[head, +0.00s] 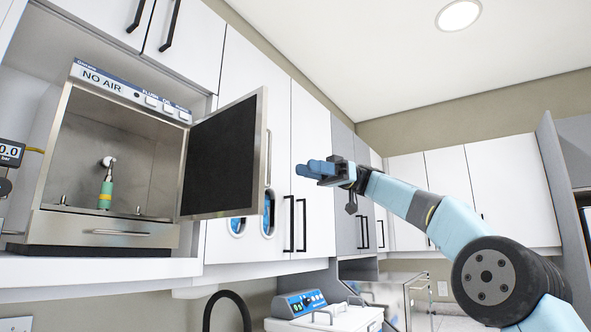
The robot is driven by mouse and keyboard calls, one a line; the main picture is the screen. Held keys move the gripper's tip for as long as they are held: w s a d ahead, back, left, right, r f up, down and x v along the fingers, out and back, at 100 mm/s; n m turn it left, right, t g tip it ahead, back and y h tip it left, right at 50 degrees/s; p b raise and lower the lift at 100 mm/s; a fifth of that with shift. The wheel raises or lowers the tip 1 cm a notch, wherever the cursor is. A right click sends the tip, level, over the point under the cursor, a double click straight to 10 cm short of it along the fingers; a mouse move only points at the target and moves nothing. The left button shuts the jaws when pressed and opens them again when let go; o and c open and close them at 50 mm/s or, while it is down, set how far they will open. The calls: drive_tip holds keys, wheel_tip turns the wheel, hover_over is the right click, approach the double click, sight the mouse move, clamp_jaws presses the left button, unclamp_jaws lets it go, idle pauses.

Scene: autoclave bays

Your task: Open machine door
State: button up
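The machine (60,140) stands on a shelf at the left in the head view, with a panel reading "NO AIR" along its top. Its door (222,160) has a dark panel in a metal frame and a vertical handle at its right edge. The door stands swung open to the right, and the metal chamber shows. The gap between the fingers is not clear from this angle.
White cabinets with black handles (290,224) line the wall behind the door and my gripper. A white unit with a blue control panel (301,303) stands below. A gauge (11,152) is at the far left. The space between door and gripper looks clear.

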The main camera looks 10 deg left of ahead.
drive_tip(key=shift+v, duration=0.95)
drive_tip(key=s+a+f+m+t, duration=0.2)
drive_tip(key=s+f+m+t, duration=0.15)
drive_tip(key=f+m, duration=0.2)
drive_tip(key=s+a+f+m+t, duration=0.2)
drive_tip(key=a+f+m+t, duration=0.1)
drive_tip(key=f+m+t, duration=0.25)
drive_tip(key=d+f+m+t+h, duration=0.2)
drive_tip(key=d+f+m+t, duration=0.1)
drive_tip(key=d+f+m, duration=0.25)
drive_tip(key=s+d+f+m+t+h, duration=0.2)
drive_tip(key=s+d+f, duration=0.4)
drive_tip(key=d+f, duration=0.4)
drive_tip(key=s+d+f+m+t+h, duration=0.3)
drive_tip(key=s+d+f+m+h, duration=0.1)
drive_tip(key=d+f, duration=0.6)
drive_tip(key=s+d+f+m+t+h, duration=0.2)
drive_tip(key=s+d+f+m, duration=0.3)
drive_tip(key=d, duration=0.8)
drive_tip(key=s+f+h, duration=0.1)
drive_tip(key=s+f, duration=0.2)
drive_tip(key=f, duration=0.2)
drive_tip(key=shift+d+f+m+h, duration=0.2)
drive_tip(key=shift+d+m+h, duration=0.1)
drive_tip(key=shift+d+m, duration=0.05)
